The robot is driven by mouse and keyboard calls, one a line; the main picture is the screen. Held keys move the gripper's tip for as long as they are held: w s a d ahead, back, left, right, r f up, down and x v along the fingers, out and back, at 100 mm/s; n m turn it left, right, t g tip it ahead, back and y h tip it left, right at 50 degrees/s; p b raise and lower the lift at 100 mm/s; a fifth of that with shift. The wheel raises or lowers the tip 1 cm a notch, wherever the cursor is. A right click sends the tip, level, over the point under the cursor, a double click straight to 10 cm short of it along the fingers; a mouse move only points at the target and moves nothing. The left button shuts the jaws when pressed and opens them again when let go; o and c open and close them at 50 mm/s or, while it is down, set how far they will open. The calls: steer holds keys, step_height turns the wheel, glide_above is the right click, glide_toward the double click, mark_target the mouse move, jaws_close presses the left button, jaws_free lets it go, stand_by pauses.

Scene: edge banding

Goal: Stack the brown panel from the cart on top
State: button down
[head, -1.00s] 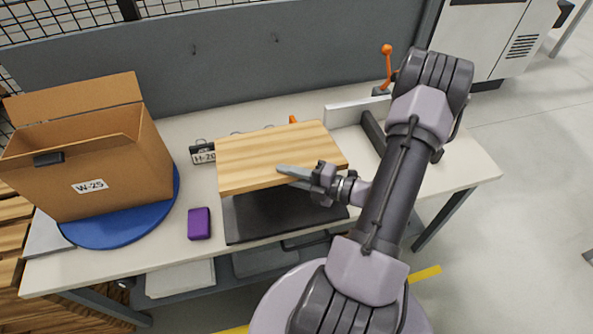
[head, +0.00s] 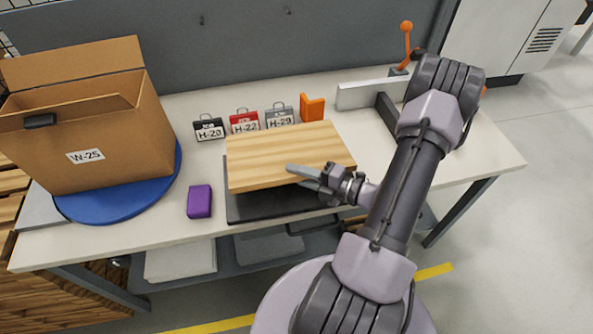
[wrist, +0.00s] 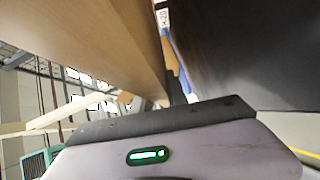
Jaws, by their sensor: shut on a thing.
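The light brown wood-grain panel (head: 280,150) is held flat above a dark flat slab (head: 245,211) on the workbench. My gripper (head: 308,173) is shut on the panel's right front edge. In the wrist view the panel (wrist: 95,35) fills the upper left and the dark slab (wrist: 260,50) the right, with a narrowing gap between them. The panel hides most of the slab's top, so what lies under it cannot be fully seen. The slab's front strip and left edge show.
A cardboard box (head: 120,150) marked W-25 stands on a blue disc (head: 120,207) at left. A purple block (head: 199,201) lies left of the slab. Tags (head: 245,122) and an orange block (head: 312,107) stand behind.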

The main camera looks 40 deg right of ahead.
step_height(320, 180, down, 2)
steer(key=shift+b, duration=0.45)
steer(key=c, duration=1.2)
jaws_free()
steer(key=shift+c, duration=0.2)
